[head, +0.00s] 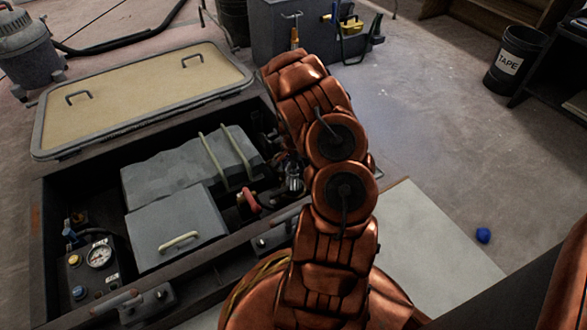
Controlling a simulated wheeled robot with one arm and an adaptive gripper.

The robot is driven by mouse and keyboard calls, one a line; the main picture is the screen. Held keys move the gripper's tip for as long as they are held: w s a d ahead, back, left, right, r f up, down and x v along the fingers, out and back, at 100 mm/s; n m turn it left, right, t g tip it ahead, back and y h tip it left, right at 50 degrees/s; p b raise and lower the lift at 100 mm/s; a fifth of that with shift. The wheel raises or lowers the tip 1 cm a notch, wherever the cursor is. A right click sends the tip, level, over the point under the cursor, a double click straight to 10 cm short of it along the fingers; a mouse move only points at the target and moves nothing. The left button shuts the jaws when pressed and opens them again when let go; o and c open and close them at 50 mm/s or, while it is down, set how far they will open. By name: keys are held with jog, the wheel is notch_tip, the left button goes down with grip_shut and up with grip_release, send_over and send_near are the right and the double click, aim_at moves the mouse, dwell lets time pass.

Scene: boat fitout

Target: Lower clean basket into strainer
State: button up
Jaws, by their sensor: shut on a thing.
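My copper-coloured arm reaches up across the middle of the head view and bends down over the right end of an open hatch. My gripper (286,160) shows only as a small dark part at the arm's left edge. It is shut on a small metallic piece, apparently the basket (294,181), of which little shows. This sits low at the hatch's right end, beside a red-handled valve (249,201). The strainer cannot be made out clearly; the arm hides much of that corner. I cannot tell whether the basket touches it.

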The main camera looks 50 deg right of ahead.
jog(key=shift+f, duration=0.15)
jog(key=shift+f, duration=0.4)
jog(key=shift+f+b, duration=0.5)
jog(key=shift+f, duration=0.15)
jog(key=shift+f+b, duration=1.45)
jog(key=shift+f, duration=1.4)
jog(key=shift+f+b, duration=0.45)
jog(key=shift+f, duration=0.25)
jog(key=shift+f, duration=0.35)
jog(key=o, duration=1.2)
jog(key=shift+r, duration=0.1)
jog(key=shift+o, duration=0.2)
jog(key=shift+r, duration=0.1)
